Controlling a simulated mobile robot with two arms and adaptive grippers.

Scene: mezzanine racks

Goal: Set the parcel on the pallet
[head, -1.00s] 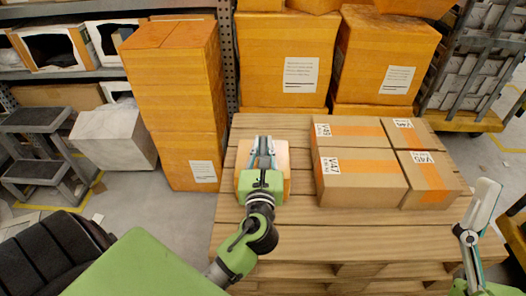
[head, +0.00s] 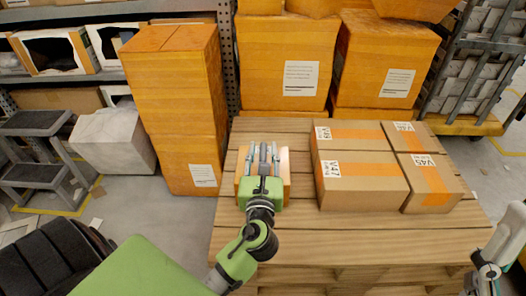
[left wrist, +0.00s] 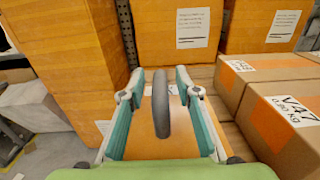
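The parcel (head: 285,165) is a small orange-tan box with a dark arched handle on top. It rests on the left part of the wooden pallet (head: 350,232), left of the cardboard boxes. My left gripper (head: 263,154) is over the parcel and covers much of it. In the left wrist view the fingers (left wrist: 160,98) are spread on either side of the handle (left wrist: 161,105), with a gap on both sides. The parcel's top (left wrist: 180,135) shows below the handle. My right gripper (head: 500,245) is partly visible at the right edge, away from the parcel; its opening is unclear.
Several taped cardboard boxes, one marked V47 (head: 355,190), stand on the pallet's right half. Tall orange boxes (head: 180,110) stand at the left and behind the pallet. A cage trolley (head: 470,75) is at the back right. The pallet's front slats are clear.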

